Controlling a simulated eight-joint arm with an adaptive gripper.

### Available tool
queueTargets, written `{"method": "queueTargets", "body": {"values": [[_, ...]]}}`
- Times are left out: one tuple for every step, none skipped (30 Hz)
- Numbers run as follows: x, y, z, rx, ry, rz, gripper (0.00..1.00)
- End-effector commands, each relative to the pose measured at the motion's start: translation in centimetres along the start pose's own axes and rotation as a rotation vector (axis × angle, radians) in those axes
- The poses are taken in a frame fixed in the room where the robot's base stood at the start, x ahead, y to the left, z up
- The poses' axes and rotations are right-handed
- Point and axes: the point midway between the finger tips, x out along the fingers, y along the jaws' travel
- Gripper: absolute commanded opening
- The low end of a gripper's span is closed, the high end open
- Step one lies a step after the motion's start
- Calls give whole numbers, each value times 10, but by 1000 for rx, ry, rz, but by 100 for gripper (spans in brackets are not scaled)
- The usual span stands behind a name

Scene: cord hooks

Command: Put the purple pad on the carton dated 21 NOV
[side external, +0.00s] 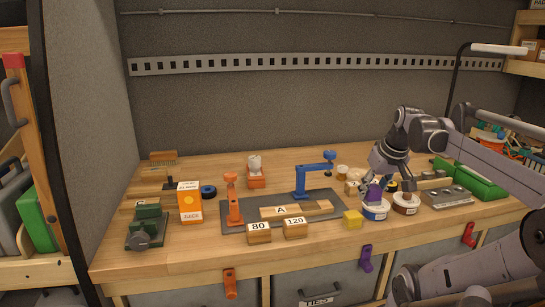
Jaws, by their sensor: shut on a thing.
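A purple block-like pad (373,194) is at my gripper (376,184) on the right side of the bench. My gripper points down and is shut on the pad, just above a white tub with a blue band (376,213). I cannot tell whether the pad touches the tub. An orange juice carton (190,206) stands upright at the left of the bench, far from my gripper. A white label (188,185) is near its top; its print is too small to read. No second carton is clear in view.
Between pad and carton stand a blue clamp (301,180), an orange clamp (234,205), a wood piece marked A (296,210) and blocks marked 80 (258,233) and 120 (295,229). A yellow cube (352,219) and a brown-banded tub (405,204) flank the blue-banded tub.

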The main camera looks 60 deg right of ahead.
Motion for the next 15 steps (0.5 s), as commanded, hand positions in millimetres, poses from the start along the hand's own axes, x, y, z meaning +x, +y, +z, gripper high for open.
{"method": "queueTargets", "body": {"values": [[-2,3,1,2,0,1,6],[-4,4,0,0,-1,1,6],[-5,5,0,-3,-1,0,6],[-6,5,-2,-8,-1,-2,6],[-8,4,-5,-16,-1,-6,6],[-10,2,-9,-32,-1,-12,6],[-11,0,-14,-46,-1,-18,6],[-13,-3,-20,-62,-2,-25,6],[-16,-8,-29,-89,-2,-36,6],[-18,-12,-37,-113,-2,-45,6],[-21,-18,-45,-138,-3,-56,6],[-24,-25,-57,-174,-3,-70,6],[-26,-31,-66,-203,-3,-81,6],[-28,-38,-75,-232,-4,-93,6],[-30,-47,-87,-271,-4,-108,6]]}}
